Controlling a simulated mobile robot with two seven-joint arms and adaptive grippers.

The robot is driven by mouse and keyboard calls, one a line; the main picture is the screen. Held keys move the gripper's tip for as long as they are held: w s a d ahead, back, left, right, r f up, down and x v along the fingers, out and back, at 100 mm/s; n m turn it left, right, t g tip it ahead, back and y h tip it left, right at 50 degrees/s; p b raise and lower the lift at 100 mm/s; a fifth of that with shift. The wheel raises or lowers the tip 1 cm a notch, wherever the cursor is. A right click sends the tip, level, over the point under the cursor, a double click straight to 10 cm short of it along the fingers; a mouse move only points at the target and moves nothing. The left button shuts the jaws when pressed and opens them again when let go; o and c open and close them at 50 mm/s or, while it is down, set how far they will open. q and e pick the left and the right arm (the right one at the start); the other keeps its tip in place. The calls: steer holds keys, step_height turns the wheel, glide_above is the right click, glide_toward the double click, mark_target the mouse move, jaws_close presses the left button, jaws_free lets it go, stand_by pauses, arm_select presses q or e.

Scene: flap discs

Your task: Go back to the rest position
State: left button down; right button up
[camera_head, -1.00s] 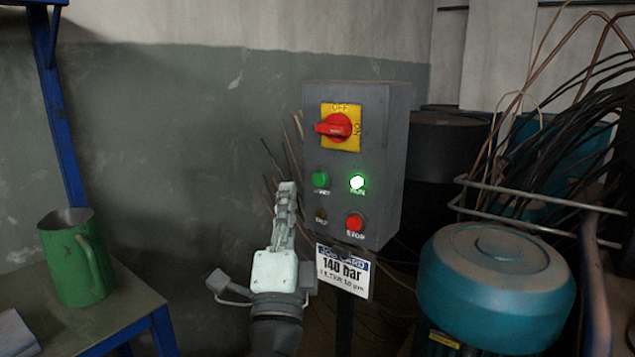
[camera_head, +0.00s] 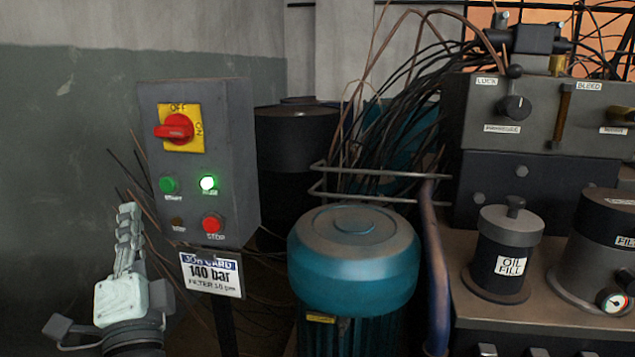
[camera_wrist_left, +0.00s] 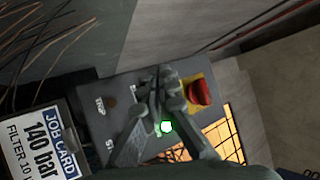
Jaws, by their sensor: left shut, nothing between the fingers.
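My left gripper (camera_head: 128,210) points up at the lower left of the head view, just left of the grey control box (camera_head: 248,160). Its fingers are closed together with nothing between them. The wrist view shows the closed fingers (camera_wrist_left: 164,84) in front of the box face, covering part of it. The box carries a red rotary switch (camera_head: 175,128) on a yellow OFF/ON plate, a green button (camera_head: 168,185), a lit lamp (camera_head: 208,183) and a red stop button (camera_head: 212,223). I cannot tell the gap between fingers and box. My right gripper is not in view.
A job card (camera_head: 212,274) reading 140 bar hangs below the box. Right of it stand a teal motor (camera_head: 354,258), a bent pipe rail (camera_head: 437,250) and a bench (camera_head: 540,315) with an oil fill canister (camera_head: 508,255). Loose cables hang behind. Open wall lies at left.

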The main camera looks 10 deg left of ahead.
arm_select(q)
step_height(320, 180, down, 28)
steer(key=s+a+n+g+h+p, duration=0.1)
steer(key=a+n+g+h+p, duration=0.2)
steer(key=n+g+h, duration=0.45)
steer(key=s+d+f+g+h, duration=0.1)
steer(key=s+d+f+g, duration=0.1)
steer(key=s+f, duration=0.3)
steer(key=s+d+f+g+h, duration=0.1)
steer(key=s+d+f+g, duration=0.2)
steer(key=s+f, duration=0.3)
steer(key=s+d+f+g+h+p, duration=0.1)
steer(key=s+d+f+g, duration=0.2)
steer(key=s+f+g, duration=0.2)
step_height(320, 180, down, 4)
steer(key=shift+s+r+n, duration=0.1)
steer(key=shift+s+n, duration=0.1)
steer(key=shift+n, duration=0.15)
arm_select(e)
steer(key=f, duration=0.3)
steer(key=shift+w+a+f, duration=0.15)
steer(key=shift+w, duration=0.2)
arm_select(q)
steer(key=shift+w+h, duration=0.1)
steer(key=shift+h, duration=0.15)
